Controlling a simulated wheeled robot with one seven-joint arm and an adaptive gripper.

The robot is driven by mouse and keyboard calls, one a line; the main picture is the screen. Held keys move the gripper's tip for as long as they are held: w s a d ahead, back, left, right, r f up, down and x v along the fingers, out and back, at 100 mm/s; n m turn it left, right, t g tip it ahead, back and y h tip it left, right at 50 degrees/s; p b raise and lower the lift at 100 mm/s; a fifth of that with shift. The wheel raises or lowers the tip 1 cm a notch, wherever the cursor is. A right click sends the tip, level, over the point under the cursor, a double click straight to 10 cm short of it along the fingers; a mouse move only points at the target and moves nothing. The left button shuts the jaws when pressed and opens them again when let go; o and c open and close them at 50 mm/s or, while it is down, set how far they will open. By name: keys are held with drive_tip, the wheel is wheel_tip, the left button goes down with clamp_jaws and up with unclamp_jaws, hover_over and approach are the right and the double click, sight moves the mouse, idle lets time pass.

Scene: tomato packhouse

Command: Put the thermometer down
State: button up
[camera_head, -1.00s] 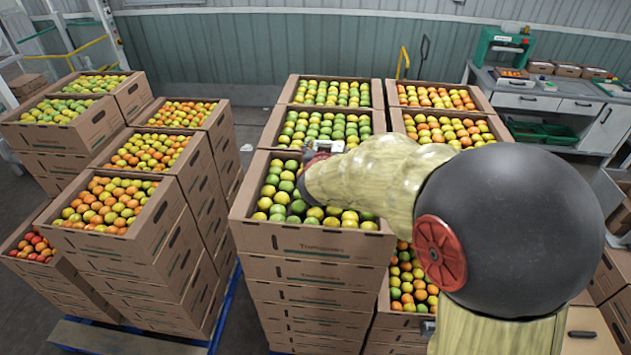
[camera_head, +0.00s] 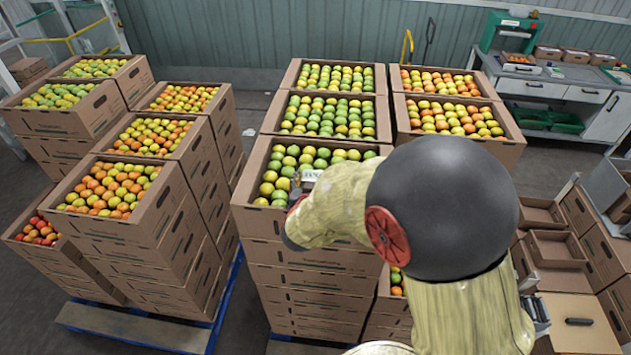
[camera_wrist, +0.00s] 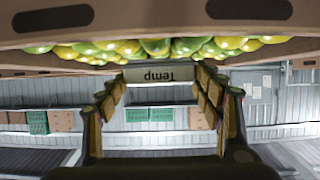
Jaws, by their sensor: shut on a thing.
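My gripper (camera_wrist: 160,88) is shut on the thermometer (camera_wrist: 158,74), a pale device with the word "Temp" on it, upside down in the wrist view. In the head view the thermometer (camera_head: 309,177) shows as a small whitish piece at the end of my arm, over the near carton (camera_head: 290,218) of green and yellow tomatoes. My own arm hides most of the gripper and the carton's right front part there. Whether the thermometer touches the tomatoes cannot be told.
More full cartons stand behind, and stacks (camera_head: 140,225) stand on a blue pallet (camera_head: 225,290) at left. A workbench (camera_head: 555,92) with a green machine (camera_head: 507,32) is at the back right. Empty cartons (camera_head: 556,247) lie at right. A floor aisle separates the stacks.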

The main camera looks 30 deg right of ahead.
drive_tip(key=shift+s+r, duration=0.1)
drive_tip(key=shift+r, duration=0.05)
drive_tip(key=o, duration=1.3)
drive_tip(key=shift+f, duration=0.2)
